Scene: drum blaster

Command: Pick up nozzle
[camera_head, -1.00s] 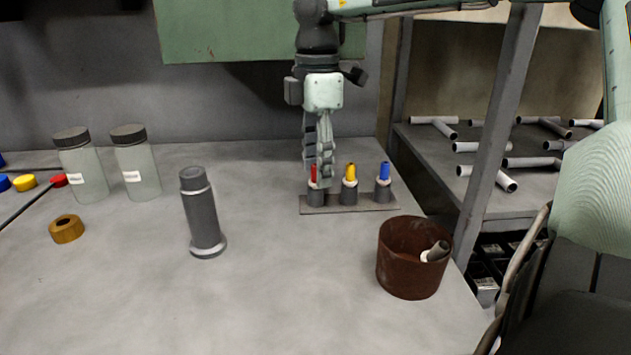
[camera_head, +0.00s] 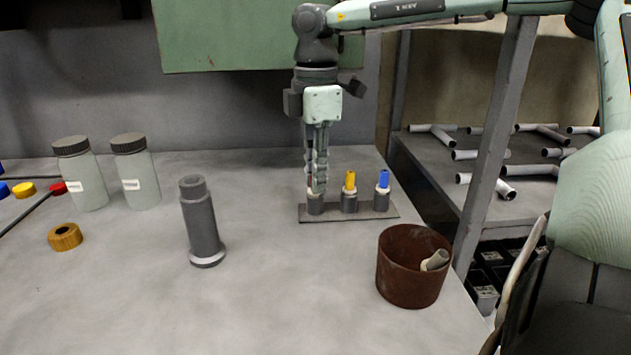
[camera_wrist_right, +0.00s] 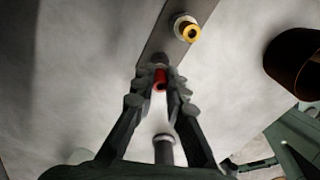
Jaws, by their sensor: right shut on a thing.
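Three nozzles stand in a row on a flat grey holder (camera_head: 365,212) near the back right of the table. My right gripper (camera_head: 317,187) points straight down over the left end of the row. It is shut on the red nozzle, which shows between the fingertips (camera_wrist_right: 160,85) in the right wrist view as a red nozzle (camera_wrist_right: 160,79). The head view hides most of it behind the fingers. The yellow nozzle (camera_head: 349,182) and the blue nozzle (camera_head: 383,180) stand upright to its right. My left gripper is not in view.
A dark grey cylinder (camera_head: 202,225) stands left of the holder. A rusty brown bucket (camera_head: 408,285) with a pipe piece stands at the front right. Two lidded jars (camera_head: 137,178) and a brass ring (camera_head: 65,237) are on the left. The table's front middle is clear.

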